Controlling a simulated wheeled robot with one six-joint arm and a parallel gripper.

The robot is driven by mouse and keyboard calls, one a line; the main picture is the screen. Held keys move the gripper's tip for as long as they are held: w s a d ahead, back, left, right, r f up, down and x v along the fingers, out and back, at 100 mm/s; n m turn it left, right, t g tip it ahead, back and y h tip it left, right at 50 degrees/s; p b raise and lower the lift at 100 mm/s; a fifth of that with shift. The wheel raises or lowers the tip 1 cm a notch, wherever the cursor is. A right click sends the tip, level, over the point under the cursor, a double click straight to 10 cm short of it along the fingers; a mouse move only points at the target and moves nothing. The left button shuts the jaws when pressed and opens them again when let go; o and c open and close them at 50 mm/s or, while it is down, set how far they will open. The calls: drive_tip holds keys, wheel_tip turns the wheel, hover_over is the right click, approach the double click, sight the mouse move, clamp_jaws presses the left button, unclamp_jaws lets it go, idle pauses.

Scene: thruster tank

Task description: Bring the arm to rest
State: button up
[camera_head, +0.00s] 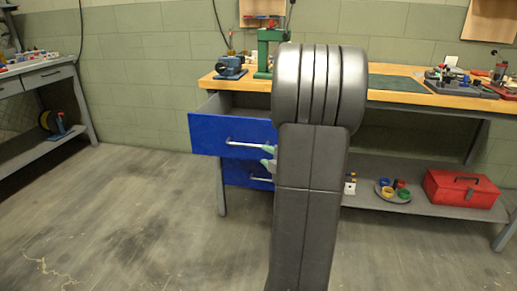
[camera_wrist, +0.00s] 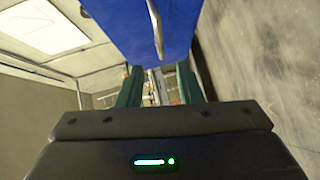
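My arm (camera_head: 312,190) stands upright in the head view, in front of the workbench, and hides part of it. The green fingertips of my gripper (camera_head: 268,157) show at the arm's left edge, beside the blue drawer fronts. In the wrist view my gripper (camera_wrist: 158,88) has its two green fingers apart, with no object held between them. A blue drawer front (camera_wrist: 130,30) with a pale handle (camera_wrist: 155,25) is close by in that view. I cannot tell whether a finger touches it.
The upper blue drawer (camera_head: 210,135) is pulled out; the lower drawer (camera_head: 235,172) sits further back. The workbench (camera_head: 430,98) carries a green press (camera_head: 265,50) and a blue vise (camera_head: 230,66). A red toolbox (camera_head: 460,188) stands on the lower shelf. The floor at left is clear.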

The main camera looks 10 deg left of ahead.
sight(249, 146)
drive_tip(key=shift+v, duration=0.8)
drive_tip(key=shift+a, duration=0.1)
drive_tip(key=b+x, duration=0.3)
drive_tip(key=x, duration=1)
drive_tip(key=shift+w+f, duration=0.1)
drive_tip(key=shift+w+a, duration=0.25)
drive_tip(key=shift+w, duration=0.1)
drive_tip(key=shift+d, duration=0.1)
